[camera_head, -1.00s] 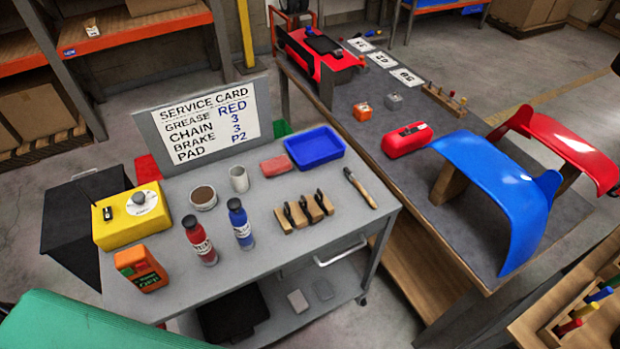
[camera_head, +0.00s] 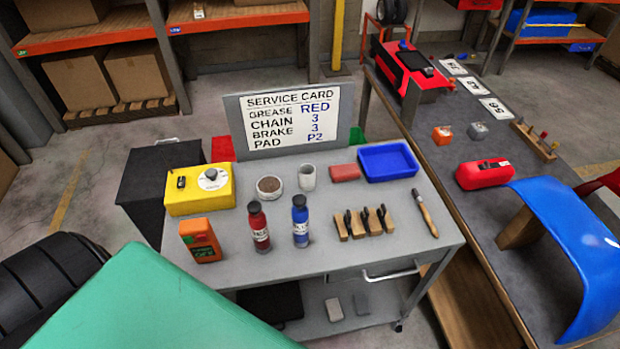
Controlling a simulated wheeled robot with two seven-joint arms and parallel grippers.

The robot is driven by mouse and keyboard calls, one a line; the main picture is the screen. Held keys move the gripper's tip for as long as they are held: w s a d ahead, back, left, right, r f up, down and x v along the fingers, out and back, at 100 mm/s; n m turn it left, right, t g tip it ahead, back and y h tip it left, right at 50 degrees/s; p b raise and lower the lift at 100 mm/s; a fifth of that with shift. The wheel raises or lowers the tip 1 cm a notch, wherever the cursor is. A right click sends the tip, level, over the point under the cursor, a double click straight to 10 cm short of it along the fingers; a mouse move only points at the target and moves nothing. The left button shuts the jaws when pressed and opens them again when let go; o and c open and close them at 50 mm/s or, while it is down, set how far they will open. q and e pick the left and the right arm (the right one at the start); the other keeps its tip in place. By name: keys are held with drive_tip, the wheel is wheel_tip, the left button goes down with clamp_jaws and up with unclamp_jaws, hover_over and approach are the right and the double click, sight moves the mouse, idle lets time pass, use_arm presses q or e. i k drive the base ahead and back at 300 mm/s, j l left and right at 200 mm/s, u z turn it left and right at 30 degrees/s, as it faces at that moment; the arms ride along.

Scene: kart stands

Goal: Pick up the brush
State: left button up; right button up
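The brush (camera_head: 425,213) lies flat near the right edge of the grey cart top (camera_head: 330,255). It has a light wooden handle pointing toward the front and a dark end pointing toward the back. It lies to the right of several wooden blocks with dark clips (camera_head: 364,224), apart from them, and in front of the blue tray (camera_head: 388,162). Nothing covers it. Neither of my grippers shows in the view.
On the cart stand a red bottle (camera_head: 260,228), a blue bottle (camera_head: 300,222), an orange box (camera_head: 200,240), a yellow device (camera_head: 200,190) and a service card (camera_head: 292,118). A dark workbench (camera_head: 450,175) stands at right. A green surface (camera_head: 170,305) fills the lower left.

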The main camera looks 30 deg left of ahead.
sight(416, 194)
drive_tip(key=k+z, duration=0.1)
drive_tip(key=z, duration=0.25)
drive_tip(key=k+z, duration=0.15)
drive_tip(key=z, duration=0.2)
drive_tip(key=k+z, duration=0.15)
drive_tip(key=z, duration=0.15)
